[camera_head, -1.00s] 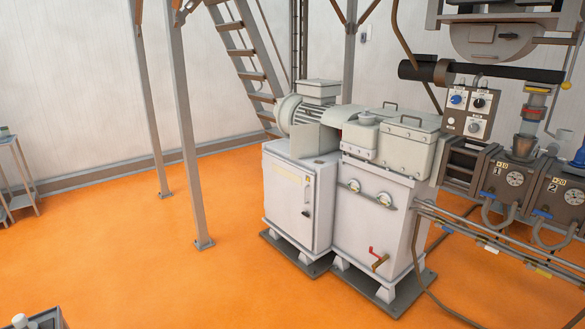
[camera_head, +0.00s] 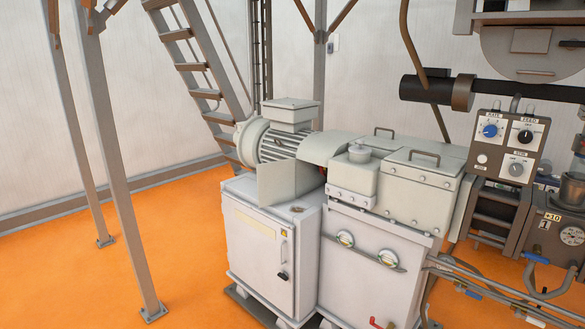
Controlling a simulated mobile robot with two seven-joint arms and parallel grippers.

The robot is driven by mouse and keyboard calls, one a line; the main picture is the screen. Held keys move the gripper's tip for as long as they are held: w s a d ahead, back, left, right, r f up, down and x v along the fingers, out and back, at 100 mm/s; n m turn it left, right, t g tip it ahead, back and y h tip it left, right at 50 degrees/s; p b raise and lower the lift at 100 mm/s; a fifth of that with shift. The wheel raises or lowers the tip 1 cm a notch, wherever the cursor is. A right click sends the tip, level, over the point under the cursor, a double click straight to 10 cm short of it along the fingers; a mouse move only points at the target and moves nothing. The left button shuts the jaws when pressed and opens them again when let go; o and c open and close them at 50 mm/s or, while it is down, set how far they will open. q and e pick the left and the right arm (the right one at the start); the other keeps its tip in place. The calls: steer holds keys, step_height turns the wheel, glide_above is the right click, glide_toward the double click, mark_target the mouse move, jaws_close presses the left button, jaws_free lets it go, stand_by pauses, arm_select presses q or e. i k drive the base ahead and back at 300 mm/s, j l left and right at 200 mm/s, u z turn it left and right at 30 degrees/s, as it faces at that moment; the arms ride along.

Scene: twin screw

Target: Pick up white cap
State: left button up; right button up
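A pale round cap-like lid (camera_head: 359,152) sits on top of a small pale box (camera_head: 352,178) on the machine, left of a larger box with handles. I cannot tell if it is the white cap of the task, and no loose white cap shows. Neither of my grippers is in view.
The machine's white cabinet (camera_head: 262,250) and motor (camera_head: 285,140) stand in the middle. A control panel with knobs (camera_head: 508,145) and pipes are at the right. A grey post (camera_head: 120,180) and stairs (camera_head: 195,75) are at the left. Orange floor (camera_head: 60,270) is open at lower left.

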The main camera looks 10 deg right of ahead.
mark_target(360, 149)
steer(key=i, duration=1.65)
